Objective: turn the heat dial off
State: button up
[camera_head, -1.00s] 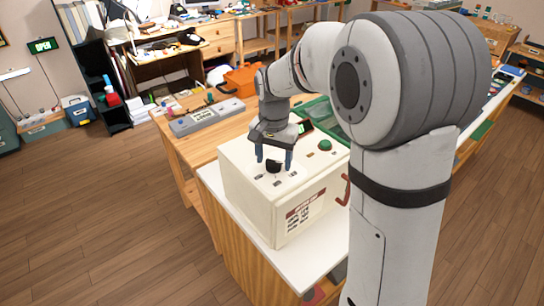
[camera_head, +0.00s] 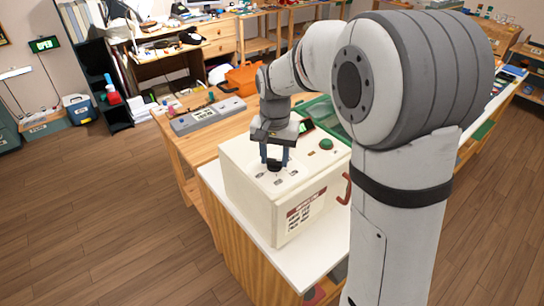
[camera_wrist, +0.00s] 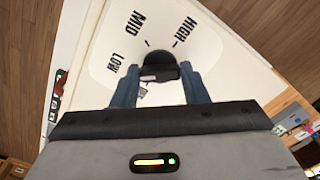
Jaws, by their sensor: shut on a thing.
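The heat dial (camera_head: 274,168) is a small black knob on top of a cream box (camera_head: 251,203). In the wrist view the dial (camera_wrist: 160,62) sits on a white plate marked LOW, MID and HIGH; an OFF mark is not readable. My gripper (camera_head: 274,161) points down over the box, its blue fingers on either side of the dial. In the wrist view my gripper (camera_wrist: 160,70) is shut on the dial. The dial's exact setting is hard to tell, as the fingers and palm hide part of the plate.
A green button (camera_head: 326,144) is on the box top, right of the dial. A red handle (camera_head: 346,188) is on the box's side. The box stands on a white-topped cabinet (camera_head: 318,262). A grey device (camera_head: 207,115) lies on the wooden table behind.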

aim_at(275, 160)
jog(key=n, duration=0.5)
jog(key=shift+b, duration=0.4)
jog(key=n, duration=0.5)
jog(key=shift+n, duration=0.4)
jog(key=o, duration=1)
jog(key=shift+w+r+b, duration=0.1)
jog(key=shift+r+b, duration=0.25)
jog(key=shift+r, duration=0.15)
notch_tip(275, 160, up, 7)
jog(key=shift+f, duration=0.1)
